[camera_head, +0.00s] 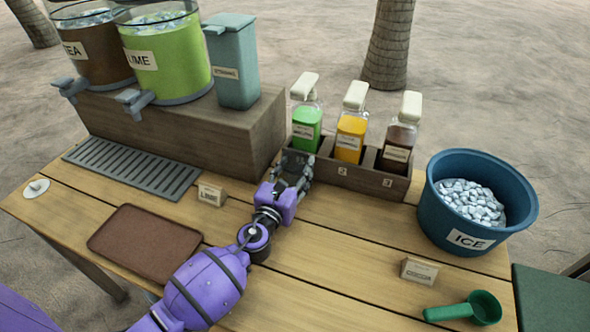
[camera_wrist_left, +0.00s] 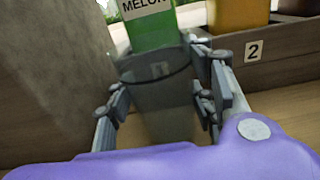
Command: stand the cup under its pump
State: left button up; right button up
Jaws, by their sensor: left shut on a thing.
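The cup looks upright in front of the green bottle (camera_head: 307,122), at the left end of the bottle rack. That bottle reads MELON in the left wrist view (camera_wrist_left: 152,35) and has a white pump head (camera_head: 304,86). I cannot tell whether the cup's base touches the table. An orange bottle (camera_head: 351,130) and a brown bottle (camera_head: 401,140), also with white pumps, stand beside it. My right gripper is out of view.
The wooden rack (camera_head: 365,178) holds the bottles. A wooden block (camera_head: 190,130) with dispensers and a blue-grey bin (camera_head: 235,70) stands left of the cup. A brown tray (camera_head: 145,243), an ice bucket (camera_head: 440,205), small cards and a green scoop (camera_head: 480,308) are on the table.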

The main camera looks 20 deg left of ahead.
pick_arm(q)
jog(key=shift+f, duration=0.1)
jog(key=o, duration=0.7)
jog(key=shift+f, duration=0.15)
jog(key=o, duration=0.5)
jog(key=shift+r, duration=0.3)
jog(key=s, duration=1.2)
jog(key=shift+a+b, duration=0.25)
jog(key=shift+b, duration=0.05)
